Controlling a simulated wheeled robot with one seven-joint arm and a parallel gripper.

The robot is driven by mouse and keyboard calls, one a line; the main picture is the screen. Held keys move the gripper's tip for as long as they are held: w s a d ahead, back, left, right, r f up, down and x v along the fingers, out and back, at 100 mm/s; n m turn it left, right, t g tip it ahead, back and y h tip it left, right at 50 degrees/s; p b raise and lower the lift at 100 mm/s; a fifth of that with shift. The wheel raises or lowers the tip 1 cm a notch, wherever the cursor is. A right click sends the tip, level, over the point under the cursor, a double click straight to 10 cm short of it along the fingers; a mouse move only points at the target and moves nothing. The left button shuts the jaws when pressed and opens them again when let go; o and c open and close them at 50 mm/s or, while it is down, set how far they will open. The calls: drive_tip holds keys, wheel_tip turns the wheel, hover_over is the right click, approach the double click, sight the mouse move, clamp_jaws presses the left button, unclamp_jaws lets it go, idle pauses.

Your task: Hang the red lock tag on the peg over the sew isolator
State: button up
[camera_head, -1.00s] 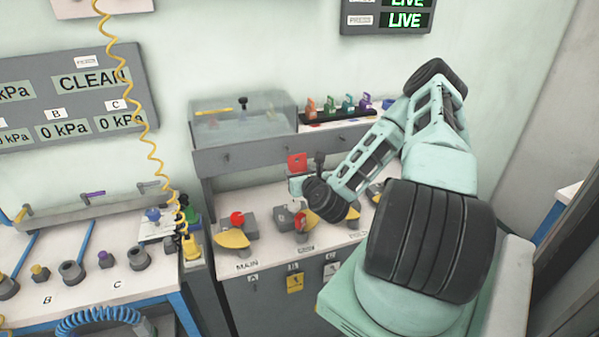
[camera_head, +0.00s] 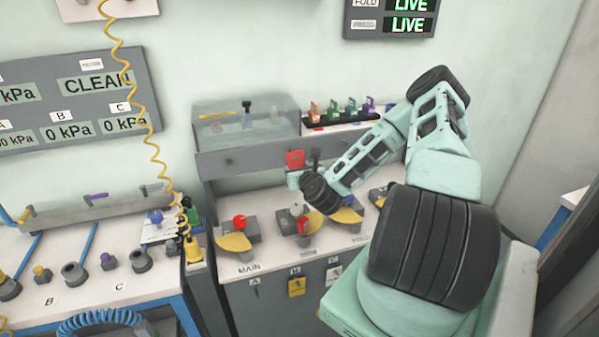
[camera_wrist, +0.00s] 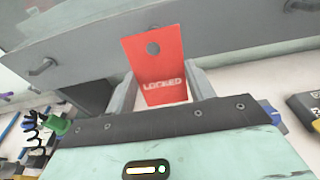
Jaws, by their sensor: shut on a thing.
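The red lock tag (camera_head: 295,159) is upright in my gripper (camera_head: 298,178), in front of the grey ledge above the isolators. In the wrist view the tag (camera_wrist: 153,98) shows a round hole near its top and the word LOCKED. My gripper (camera_wrist: 163,92) is shut on the tag's lower part, with one finger at each side. Below my gripper stands the middle isolator (camera_head: 304,222), with a red part and a yellow handle; my wrist partly covers it, and its label is too small to read. I cannot make out a peg over it.
The MAIN isolator (camera_head: 236,236) stands to the left. A clear-lidded box (camera_head: 245,122) and a black rack of coloured tags (camera_head: 340,117) sit on the grey ledge (camera_head: 250,157). A yellow coiled cord (camera_head: 150,140) hangs at the left.

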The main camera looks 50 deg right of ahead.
drive_tip(key=shift+b+x, duration=0.4)
drive_tip(key=shift+x, duration=1.3)
drive_tip(key=shift+w+d+f+b, duration=0.2)
drive_tip(key=shift+w+d+b, duration=0.05)
drive_tip(key=shift+w+b, duration=0.25)
drive_tip(key=o, duration=0.9)
drive_tip(key=p, duration=0.6)
approach(296, 166)
drive_tip(key=v, duration=0.4)
drive_tip(key=shift+s+a+f, duration=0.1)
drive_tip(key=shift+s+a, duration=0.05)
drive_tip(key=shift+s, duration=0.2)
